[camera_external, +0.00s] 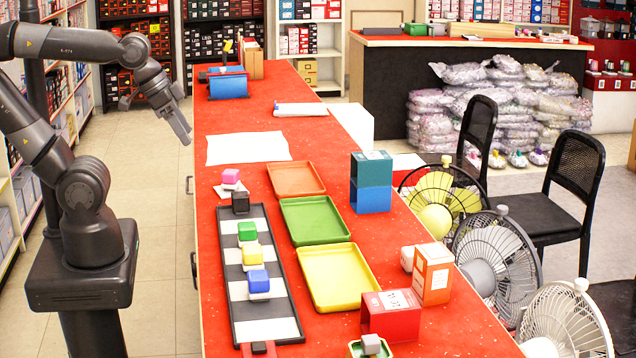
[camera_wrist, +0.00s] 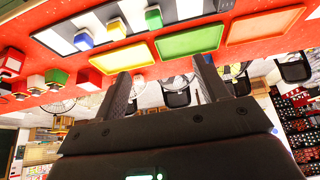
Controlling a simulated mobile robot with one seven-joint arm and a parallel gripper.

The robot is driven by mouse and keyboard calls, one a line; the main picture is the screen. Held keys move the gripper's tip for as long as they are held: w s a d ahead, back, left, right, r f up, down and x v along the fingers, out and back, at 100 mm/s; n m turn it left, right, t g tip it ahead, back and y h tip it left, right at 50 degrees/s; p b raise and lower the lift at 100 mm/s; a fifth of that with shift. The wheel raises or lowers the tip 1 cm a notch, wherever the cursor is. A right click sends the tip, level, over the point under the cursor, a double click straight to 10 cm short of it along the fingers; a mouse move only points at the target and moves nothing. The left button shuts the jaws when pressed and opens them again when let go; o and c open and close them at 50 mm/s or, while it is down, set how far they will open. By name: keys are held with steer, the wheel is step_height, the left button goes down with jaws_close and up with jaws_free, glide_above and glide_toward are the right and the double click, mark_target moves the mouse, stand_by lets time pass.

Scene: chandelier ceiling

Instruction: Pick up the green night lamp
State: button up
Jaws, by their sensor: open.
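The green night lamp (camera_external: 247,231), a small cube with a green top on a white base, stands on the long black-and-white tray (camera_external: 233,282) on the red counter. In the upside-down wrist view the green lamp (camera_wrist: 153,18) is near the top edge. A yellow lamp (camera_external: 252,254) and a blue lamp (camera_external: 259,281) stand in the same row, nearer the camera. My gripper (camera_external: 186,138) is open and empty, in the air left of the counter, well apart from the green lamp. Its two fingers also show in the wrist view (camera_wrist: 165,85).
A pink lamp (camera_external: 231,177) and a dark cube (camera_external: 240,202) sit beyond the green lamp. Orange (camera_external: 317,192), green (camera_external: 345,238) and yellow (camera_external: 372,302) trays lie to its right. Boxes (camera_external: 434,275) stand along the counter's right edge. The aisle left of the counter is clear.

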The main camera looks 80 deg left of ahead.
steer(key=w+f+g, duration=0.2)
steer(key=w+f, duration=0.4)
steer(key=w, duration=0.1)
steer(key=g, duration=0.2)
glide_toward(247, 224)
steer(key=shift+w+d+f, duration=0.15)
steer(key=shift+f, duration=0.25)
steer(key=shift+w+f, duration=0.2)
steer(key=shift+f, duration=1.65)
steer(key=shift+w+f, duration=0.2)
steer(key=shift+f, duration=1.7)
steer(key=shift+w+f, duration=0.2)
steer(key=shift+f, duration=1.65)
steer(key=shift+c, duration=0.2)
steer(key=c, duration=1)
steer(key=shift+c, duration=0.2)
